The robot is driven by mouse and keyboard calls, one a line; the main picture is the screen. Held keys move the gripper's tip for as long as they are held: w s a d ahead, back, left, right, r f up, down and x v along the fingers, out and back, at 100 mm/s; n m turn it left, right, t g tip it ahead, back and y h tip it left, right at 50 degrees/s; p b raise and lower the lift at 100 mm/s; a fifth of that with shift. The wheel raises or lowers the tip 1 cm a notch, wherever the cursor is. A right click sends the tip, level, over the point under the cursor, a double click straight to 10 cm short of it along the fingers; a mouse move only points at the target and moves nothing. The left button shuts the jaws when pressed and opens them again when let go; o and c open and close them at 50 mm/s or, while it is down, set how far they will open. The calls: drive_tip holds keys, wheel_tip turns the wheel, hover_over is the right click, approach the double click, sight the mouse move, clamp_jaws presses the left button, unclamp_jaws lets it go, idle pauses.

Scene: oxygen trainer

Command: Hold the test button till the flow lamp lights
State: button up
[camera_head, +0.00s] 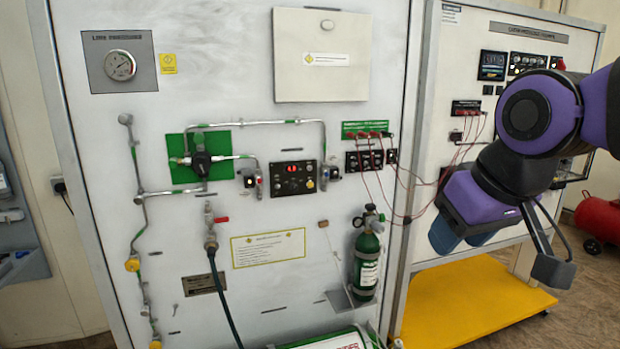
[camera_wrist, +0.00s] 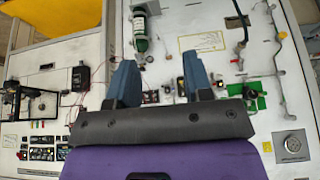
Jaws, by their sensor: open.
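A small black control panel (camera_head: 294,178) with a lit red display sits in the middle of the white trainer board (camera_head: 215,75). A round yellowish button (camera_head: 310,185) is at its lower right. I cannot read which control is the test button or which is the flow lamp, and I see no lamp clearly lit as one. My gripper (camera_head: 463,242) is to the right of the panel, well apart from it, in front of the second board. In the wrist view, where the boards appear upside down, its two blue fingers (camera_wrist: 159,75) are spread with nothing between them.
A green oxygen cylinder (camera_head: 367,258) stands at the board's lower right. Red leads (camera_head: 398,190) hang between the two boards near my gripper. A yellow base shelf (camera_head: 470,305) lies below. A dark hose (camera_head: 222,300) hangs lower left of the panel.

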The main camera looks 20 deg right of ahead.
clamp_jaws()
idle(1.5)
